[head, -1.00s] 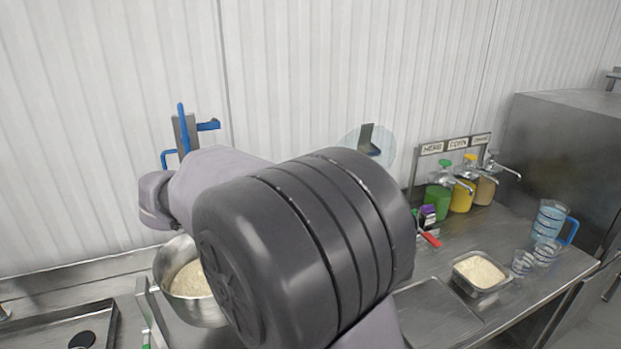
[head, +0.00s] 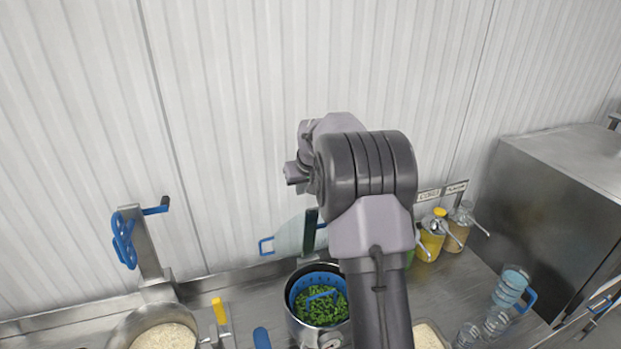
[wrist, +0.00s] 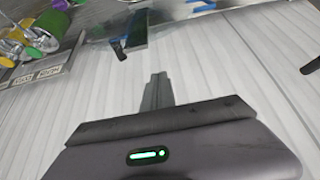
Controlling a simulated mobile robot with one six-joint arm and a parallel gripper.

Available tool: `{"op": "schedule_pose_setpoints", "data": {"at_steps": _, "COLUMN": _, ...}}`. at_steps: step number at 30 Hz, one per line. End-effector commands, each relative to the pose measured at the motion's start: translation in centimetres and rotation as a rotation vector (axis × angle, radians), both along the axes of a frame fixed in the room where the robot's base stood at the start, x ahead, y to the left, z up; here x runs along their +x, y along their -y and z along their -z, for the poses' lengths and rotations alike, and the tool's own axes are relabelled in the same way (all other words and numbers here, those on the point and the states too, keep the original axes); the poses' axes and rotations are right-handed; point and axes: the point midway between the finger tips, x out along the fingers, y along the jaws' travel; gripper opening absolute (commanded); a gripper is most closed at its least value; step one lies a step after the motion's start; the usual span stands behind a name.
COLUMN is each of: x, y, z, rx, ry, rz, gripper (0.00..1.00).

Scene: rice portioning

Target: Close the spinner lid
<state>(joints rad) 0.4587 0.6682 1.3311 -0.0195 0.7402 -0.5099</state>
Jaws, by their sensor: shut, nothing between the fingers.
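The spinner (head: 299,328) is a metal pot at the bottom centre of the head view. Its blue basket holds green leaves, and its top is uncovered. The clear lid (head: 290,238) stands raised behind the pot near a dark upright bracket (head: 310,228), partly hidden by my arm. My gripper (wrist: 156,82) is shut and empty in the wrist view, in front of the white wall panels. In the head view its fingers are not clear; the wrist is above the lid, apart from it.
A bowl of rice (head: 165,335) and a stand with a blue handle (head: 125,240) are to the left. The ribbed wall (head: 230,120) closes off the back.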

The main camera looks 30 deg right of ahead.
Motion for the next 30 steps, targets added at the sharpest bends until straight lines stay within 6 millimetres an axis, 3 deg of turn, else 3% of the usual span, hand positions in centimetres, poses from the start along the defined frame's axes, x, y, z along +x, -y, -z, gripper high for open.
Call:
{"op": "schedule_pose_setpoints", "data": {"at_steps": 8, "x": 2.8, "y": 0.8, "z": 5.0, "rx": 0.002, "ry": -0.003, "rz": 0.002, "gripper": 0.0}}
{"op": "schedule_pose_setpoints", "data": {"at_steps": 15, "x": -0.6, "y": -0.2, "z": 5.4, "rx": 0.002, "ry": -0.003, "rz": 0.002, "gripper": 0.0}}
{"op": "schedule_pose_setpoints", "data": {"at_steps": 30, "x": -1.1, "y": -0.3, "z": 5.7, "rx": -0.001, "ry": 0.003, "rz": 0.001, "gripper": 0.0}}
